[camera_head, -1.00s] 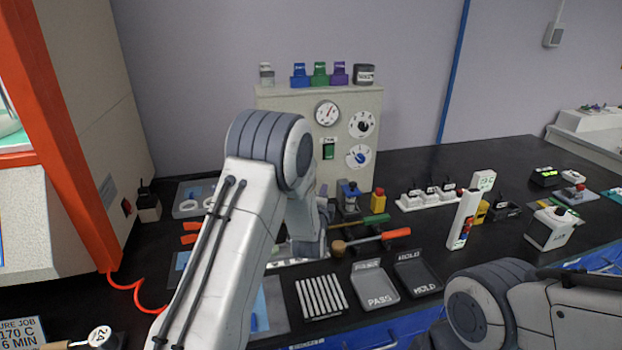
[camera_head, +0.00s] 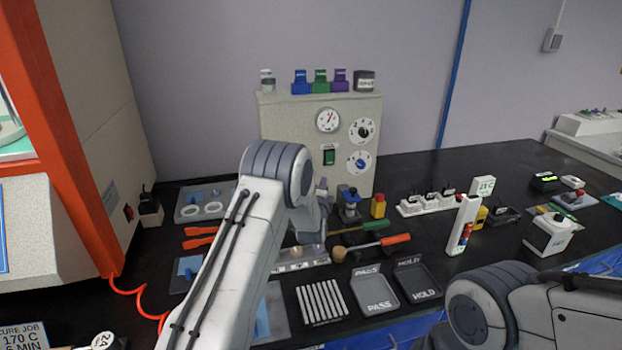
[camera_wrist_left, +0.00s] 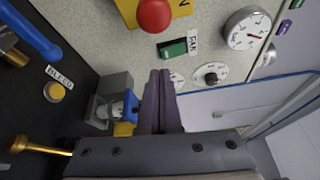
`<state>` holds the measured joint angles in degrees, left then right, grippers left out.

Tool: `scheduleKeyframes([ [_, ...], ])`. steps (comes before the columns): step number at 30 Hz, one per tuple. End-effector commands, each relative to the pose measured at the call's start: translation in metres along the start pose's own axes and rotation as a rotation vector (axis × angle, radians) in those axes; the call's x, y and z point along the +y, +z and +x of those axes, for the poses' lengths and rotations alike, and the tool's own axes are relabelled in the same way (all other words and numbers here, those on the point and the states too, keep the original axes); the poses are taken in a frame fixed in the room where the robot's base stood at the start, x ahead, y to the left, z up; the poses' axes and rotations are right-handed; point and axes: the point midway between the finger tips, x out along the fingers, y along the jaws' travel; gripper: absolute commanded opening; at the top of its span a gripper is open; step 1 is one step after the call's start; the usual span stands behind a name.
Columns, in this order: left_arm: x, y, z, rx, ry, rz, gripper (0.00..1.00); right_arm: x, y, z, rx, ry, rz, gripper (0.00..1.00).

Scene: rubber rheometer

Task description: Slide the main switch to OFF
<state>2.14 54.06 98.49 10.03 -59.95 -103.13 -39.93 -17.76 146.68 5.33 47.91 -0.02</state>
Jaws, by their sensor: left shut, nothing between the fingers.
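A grey panel box (camera_head: 283,115) stands at the back of the bench. It carries a green switch (camera_head: 329,156) below a round gauge; the switch also shows in the left wrist view (camera_wrist_left: 173,48), with a small label beside it that I cannot read surely. No label clearly reading MAIN shows. My left gripper (camera_head: 322,187) is partly hidden by its own arm in the head view, low in front of the panel. In the left wrist view its fingers (camera_wrist_left: 160,78) are shut and empty, pointing towards the panel, apart from the green switch.
A red button (camera_wrist_left: 154,14) on a yellow plate is near the switch in the wrist view. Two dials (camera_head: 361,130) share the panel. A blue-topped fitting (camera_head: 349,200) and a yellow block (camera_head: 378,206) stand before it. Trays (camera_head: 416,283) and tools lie in front.

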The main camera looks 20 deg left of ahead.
Motion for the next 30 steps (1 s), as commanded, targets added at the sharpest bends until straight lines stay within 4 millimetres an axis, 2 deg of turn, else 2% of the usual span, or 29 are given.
scheduleKeyframes([
  [4, -0.001, 0.000, 0.024, 0.000, -0.001, -0.001, 0.00, -0.001, 0.000, -0.006, 0.000, 0.000, 0.000, 0.51],
  [9, -0.002, 0.025, 0.015, -0.002, 0.002, 0.000, 0.00, -0.001, -0.001, -0.017, 0.000, 0.000, 0.000, 0.51],
  [15, -0.001, 0.037, 0.011, 0.000, 0.000, 0.000, 0.00, -0.002, -0.001, -0.021, 0.000, 0.000, 0.000, 0.51],
  [26, 0.000, 0.037, 0.010, 0.002, 0.000, -0.001, 0.00, -0.001, -0.001, -0.020, 0.000, 0.000, 0.000, 0.51],
  [30, 0.000, 0.022, 0.009, 0.025, -0.004, 0.001, 0.00, -0.001, -0.001, -0.013, 0.000, 0.000, 0.000, 0.51],
])
